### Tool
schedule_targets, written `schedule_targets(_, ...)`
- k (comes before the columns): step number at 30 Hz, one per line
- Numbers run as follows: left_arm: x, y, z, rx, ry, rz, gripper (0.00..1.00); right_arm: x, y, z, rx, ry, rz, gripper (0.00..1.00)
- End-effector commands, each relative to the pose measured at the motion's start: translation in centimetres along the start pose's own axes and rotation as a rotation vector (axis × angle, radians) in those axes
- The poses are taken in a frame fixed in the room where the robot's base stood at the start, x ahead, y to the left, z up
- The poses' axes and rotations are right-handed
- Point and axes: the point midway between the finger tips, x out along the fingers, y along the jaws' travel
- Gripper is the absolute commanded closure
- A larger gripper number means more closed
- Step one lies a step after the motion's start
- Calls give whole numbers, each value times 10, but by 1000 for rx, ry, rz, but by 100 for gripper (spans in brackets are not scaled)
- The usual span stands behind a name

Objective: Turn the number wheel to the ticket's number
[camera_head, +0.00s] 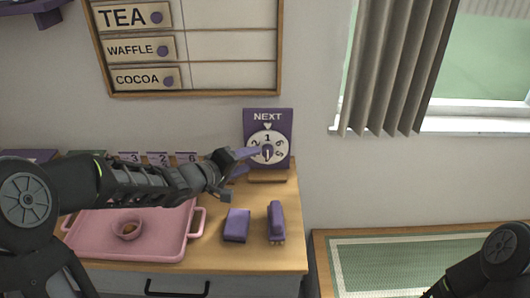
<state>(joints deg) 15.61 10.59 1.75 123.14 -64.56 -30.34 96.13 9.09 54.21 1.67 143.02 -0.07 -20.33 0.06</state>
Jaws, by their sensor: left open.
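The number wheel (258,139) is a white disc on a purple NEXT board (284,115), with a dark knob (267,153) at its centre. The 1 stands at the top under the white pointer, with 6 to its right; part of the left side is hard to read. My left gripper (250,162) is open at the wheel's lower left, its upper finger by the knob; whether it touches cannot be told. Small number cards 3 (132,158), 2 (158,158) and 6 (188,158) stand behind my arm; which is the ticket cannot be told. My right gripper is out of view.
A pink tray (85,243) with a small bowl (128,229) lies on the wooden cart top (285,253). Two purple items (237,226) (276,222) lie in front of the board. A menu board (235,94) hangs above.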

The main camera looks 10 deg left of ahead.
Motion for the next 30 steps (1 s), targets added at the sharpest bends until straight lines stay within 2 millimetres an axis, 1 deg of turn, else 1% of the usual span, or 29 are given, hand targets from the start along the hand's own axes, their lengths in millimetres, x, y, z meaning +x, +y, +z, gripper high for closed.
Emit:
schedule_targets(4,6,-1,0,-1,-1,0,48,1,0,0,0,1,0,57)
schedule_targets(7,15,-1,1,0,-1,-1,48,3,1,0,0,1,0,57)
schedule_targets(15,57,-1,2,0,-3,0,48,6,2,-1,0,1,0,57)
schedule_targets(19,72,0,1,0,-2,0,48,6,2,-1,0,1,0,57)
schedule_targets(23,78,0,0,1,0,0,48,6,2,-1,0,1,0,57)
schedule_targets(30,78,0,0,0,0,0,48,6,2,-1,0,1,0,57)
